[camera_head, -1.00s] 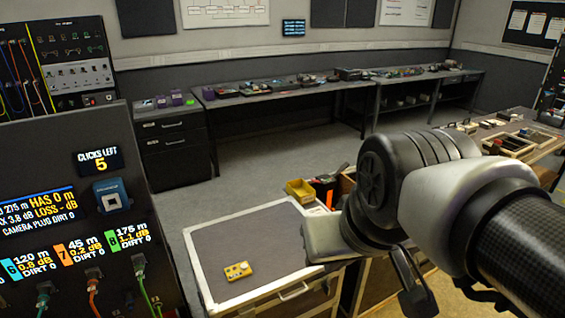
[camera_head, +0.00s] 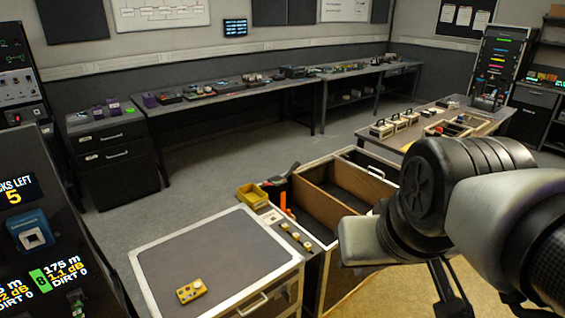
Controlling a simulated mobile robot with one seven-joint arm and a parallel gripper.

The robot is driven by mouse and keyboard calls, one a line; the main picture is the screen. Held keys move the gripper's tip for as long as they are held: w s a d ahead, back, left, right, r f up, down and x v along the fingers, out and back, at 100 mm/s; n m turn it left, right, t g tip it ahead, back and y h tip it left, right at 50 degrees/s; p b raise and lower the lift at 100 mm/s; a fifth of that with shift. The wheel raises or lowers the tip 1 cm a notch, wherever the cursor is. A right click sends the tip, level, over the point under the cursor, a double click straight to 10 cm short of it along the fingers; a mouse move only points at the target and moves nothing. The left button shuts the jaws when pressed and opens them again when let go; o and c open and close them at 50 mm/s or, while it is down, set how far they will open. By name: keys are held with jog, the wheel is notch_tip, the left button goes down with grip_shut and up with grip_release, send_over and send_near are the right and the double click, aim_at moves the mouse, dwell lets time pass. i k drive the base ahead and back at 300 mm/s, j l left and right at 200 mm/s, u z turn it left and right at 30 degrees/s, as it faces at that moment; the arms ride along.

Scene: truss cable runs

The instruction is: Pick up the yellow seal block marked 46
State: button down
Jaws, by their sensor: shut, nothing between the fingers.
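A small yellow block (camera_head: 190,291) with dark spots on its top lies on the dark top of a pale-edged cart (camera_head: 215,250), near its front left part. Any number on it is too small to read. My arm reaches in from the right edge. My gripper (camera_head: 452,300) hangs at the lower right, partly cut off by the bottom edge. It is shut and empty, well to the right of the yellow block and apart from it.
An open divided case (camera_head: 325,207) stands right of the cart, with a yellow bin (camera_head: 252,196) behind the cart. A black panel (camera_head: 40,255) with a screen stands at the left. A long bench (camera_head: 225,98) lines the back wall. Open floor lies between.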

aim_at(307, 246)
jog(key=i+l+u, duration=0.15)
jog(key=l, duration=0.15)
jog(key=j+z, duration=0.25)
jog(key=j, duration=0.2)
jog(key=k+j+z, duration=0.2)
jog(key=j, duration=0.25)
jog(key=k, duration=0.55)
jog(key=i+l+u, duration=0.1)
jog(key=u, duration=0.25)
jog(key=i+l+u, duration=0.15)
jog(key=u, duration=0.2)
jog(key=i+l+u, duration=0.15)
jog(key=u, duration=0.25)
jog(key=i+l+u, duration=0.1)
jog(key=l, duration=0.25)
jog(key=i+l+u, duration=0.15)
jog(key=l, duration=0.2)
jog(key=i+l+u, duration=0.1)
jog(key=l, duration=0.25)
jog(key=i+l, duration=0.1)
jog(key=l, duration=0.25)
jog(key=i+l, duration=0.1)
jog(key=l, duration=0.3)
jog(key=i+l, duration=0.1)
jog(key=l, duration=0.25)
